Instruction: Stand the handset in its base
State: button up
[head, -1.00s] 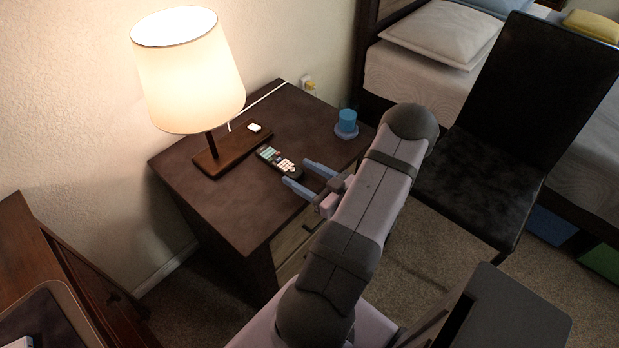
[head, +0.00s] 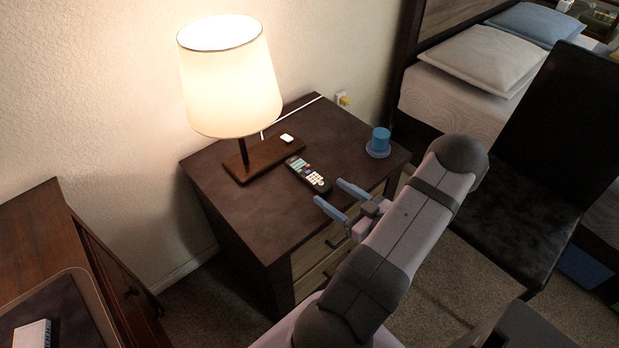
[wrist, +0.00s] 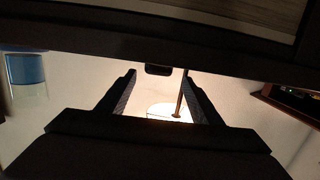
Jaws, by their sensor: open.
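The handset (head: 308,175), dark with pale and coloured keys, lies flat on the dark nightstand top (head: 245,208), near the lamp foot. My gripper (head: 329,191) is open and empty by the nightstand's front edge, just to the right of and nearer than the handset, apart from it. In the wrist view, my two fingers (wrist: 157,90) are spread. A small dark shape between them may be the handset's end; I cannot be sure. I cannot tell for certain which thing is the base; a white item (head: 33,333) on the dark mat at lower left is cut off by the frame.
A lit lamp (head: 230,85) stands behind the handset, a small white item (head: 287,139) on its wooden foot. A blue cup (head: 381,140) stands on a blue coaster at the nightstand's right. A dresser (head: 45,235) is at left, a dark chair (head: 540,150) at right.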

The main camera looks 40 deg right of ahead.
aim_at(309, 173)
jog(key=shift+w+f+n+b, duration=0.4)
jog(key=shift+w+b, duration=0.05)
jog(key=shift+b, duration=0.2)
jog(key=w+n+b, duration=0.1)
jog(key=b, duration=0.1)
jog(key=w+r+b, duration=0.1)
jog(key=w+r+n+y+b, duration=0.1)
jog(key=b, duration=0.1)
jog(key=shift+w+a+n+b, duration=0.25)
jog(key=shift+w+n+b, duration=0.05)
jog(key=shift+w+b, duration=0.05)
jog(key=shift+w+r+m, duration=0.1)
jog(key=shift+r+m, duration=0.3)
jog(key=shift+r, duration=0.2)
jog(key=shift+s+d+f+m+h, duration=0.25)
jog(key=shift+f+m+h, duration=0.2)
jog(key=shift+m, duration=0.45)
jog(key=shift+d+f+m+g, duration=0.2)
jog(key=shift+m+g, duration=0.1)
jog(key=shift+m, duration=0.2)
jog(key=shift+w+f+b, duration=0.15)
jog(key=shift+w+f, duration=0.15)
jog(key=shift+w, duration=0.9)
jog(key=shift+w+f+b, duration=0.2)
jog(key=shift+w+f, duration=0.05)
jog(key=shift+w, duration=0.9)
jog(key=shift+w+f+b, duration=0.15)
jog(key=shift+w+f, duration=0.15)
jog(key=shift+w, duration=0.9)
jog(key=shift+c, duration=0.3)
